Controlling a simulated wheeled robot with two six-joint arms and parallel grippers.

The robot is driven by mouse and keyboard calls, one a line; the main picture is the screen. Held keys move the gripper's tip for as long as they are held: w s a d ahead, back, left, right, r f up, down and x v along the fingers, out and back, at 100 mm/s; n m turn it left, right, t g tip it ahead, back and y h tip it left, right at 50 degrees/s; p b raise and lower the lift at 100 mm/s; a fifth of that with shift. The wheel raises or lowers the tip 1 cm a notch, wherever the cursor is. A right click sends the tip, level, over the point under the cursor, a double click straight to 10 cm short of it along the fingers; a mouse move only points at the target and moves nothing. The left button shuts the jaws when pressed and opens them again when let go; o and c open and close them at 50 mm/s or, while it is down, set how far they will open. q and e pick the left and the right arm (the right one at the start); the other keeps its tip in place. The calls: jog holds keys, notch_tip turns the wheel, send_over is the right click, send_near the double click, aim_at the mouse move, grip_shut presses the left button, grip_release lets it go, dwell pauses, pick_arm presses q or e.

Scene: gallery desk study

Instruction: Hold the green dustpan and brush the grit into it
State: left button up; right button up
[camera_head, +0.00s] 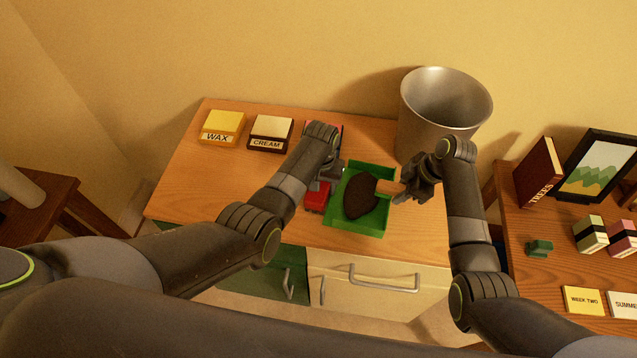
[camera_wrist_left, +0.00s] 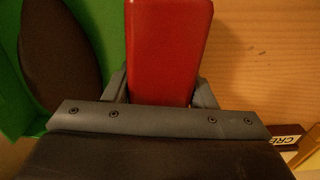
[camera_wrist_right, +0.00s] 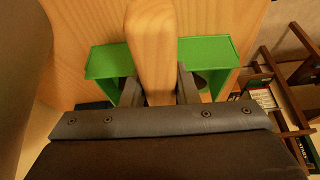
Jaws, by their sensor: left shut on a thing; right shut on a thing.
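The green dustpan (camera_head: 342,216) rests on the desk, with its gap facing right. A dark brown rounded shape (camera_head: 359,198) lies in it; I cannot tell whether it is grit or a brush head. My left gripper (camera_head: 328,180) is shut on a red handle (camera_wrist_left: 170,45) at the dustpan's left side; the handle also shows in the head view (camera_head: 317,196). My right gripper (camera_head: 403,190) is shut on a wooden handle (camera_wrist_right: 152,45) at the dustpan's right side. The green dustpan shows on both sides of this handle in the right wrist view (camera_wrist_right: 208,48). No separate grit grains are discernible.
A metal bin (camera_head: 440,110) stands at the desk's back right. The WAX block (camera_head: 222,127) and CREAM block (camera_head: 270,133) sit at the back left. A side table (camera_head: 545,215) at right holds a book (camera_head: 538,172) and frame (camera_head: 594,172).

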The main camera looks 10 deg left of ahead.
pick_arm(q)
jog(key=shift+s, duration=0.1)
jog(key=shift+a+r, duration=0.2)
jog(key=shift+r, duration=0.3)
notch_tip(320, 180, up, 6)
jog(key=a, duration=0.2)
jog(key=shift+w+a, duration=0.3)
dwell(0.4)
jog(key=s+a, duration=0.4)
jog(key=a, duration=1.1)
jog(key=shift+s+f, duration=0.15)
jog(key=shift+f, duration=1.35)
jog(key=shift+s+f, duration=0.1)
jog(key=shift+f, duration=1.35)
jog(key=shift+f, duration=0.55)
jog(key=shift+d, duration=0.1)
